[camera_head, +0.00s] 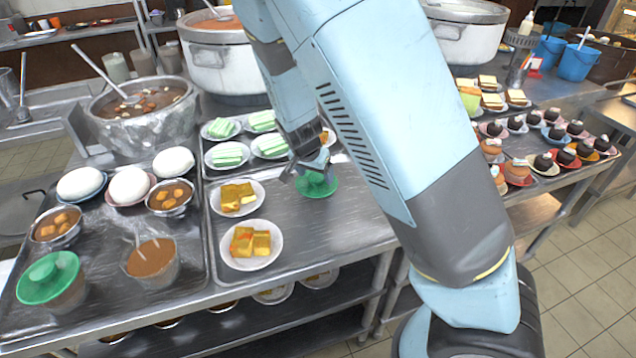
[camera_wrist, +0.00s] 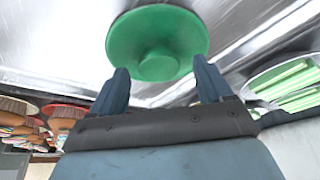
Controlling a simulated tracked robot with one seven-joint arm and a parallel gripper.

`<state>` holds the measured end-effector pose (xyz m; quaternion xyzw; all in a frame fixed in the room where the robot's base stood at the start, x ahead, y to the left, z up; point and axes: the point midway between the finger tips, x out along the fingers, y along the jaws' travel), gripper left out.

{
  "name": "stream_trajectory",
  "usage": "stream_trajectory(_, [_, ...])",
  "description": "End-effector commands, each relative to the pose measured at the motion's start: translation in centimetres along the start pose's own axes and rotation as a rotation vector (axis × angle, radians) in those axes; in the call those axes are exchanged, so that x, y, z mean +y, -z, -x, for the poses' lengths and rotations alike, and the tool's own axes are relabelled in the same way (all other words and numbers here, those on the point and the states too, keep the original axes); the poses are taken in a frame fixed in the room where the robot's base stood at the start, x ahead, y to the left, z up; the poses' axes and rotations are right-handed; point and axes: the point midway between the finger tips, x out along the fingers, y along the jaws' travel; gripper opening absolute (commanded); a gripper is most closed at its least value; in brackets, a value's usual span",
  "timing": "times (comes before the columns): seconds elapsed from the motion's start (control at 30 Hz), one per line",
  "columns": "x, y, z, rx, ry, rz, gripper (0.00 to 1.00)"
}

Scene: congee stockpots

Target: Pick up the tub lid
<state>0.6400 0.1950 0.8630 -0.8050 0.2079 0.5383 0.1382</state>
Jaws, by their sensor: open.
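I cannot tell whether the fingers touch the lid. A second green lid (camera_head: 48,277) sits on a tub at the front left.
Large stockpots (camera_head: 222,65) stand behind. Dessert plates (camera_head: 560,165) fill the right counter.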

Motion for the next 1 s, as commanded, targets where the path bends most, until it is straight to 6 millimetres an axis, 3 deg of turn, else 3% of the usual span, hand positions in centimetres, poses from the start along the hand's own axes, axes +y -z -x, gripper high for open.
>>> stream_trajectory(0.43, [0.0, 0.03, -1.04, 0.0, 0.001, -0.001, 0.78])
stream_trajectory(1.0, [0.04, 0.05, -1.03, 0.0, 0.001, -0.002, 0.23])
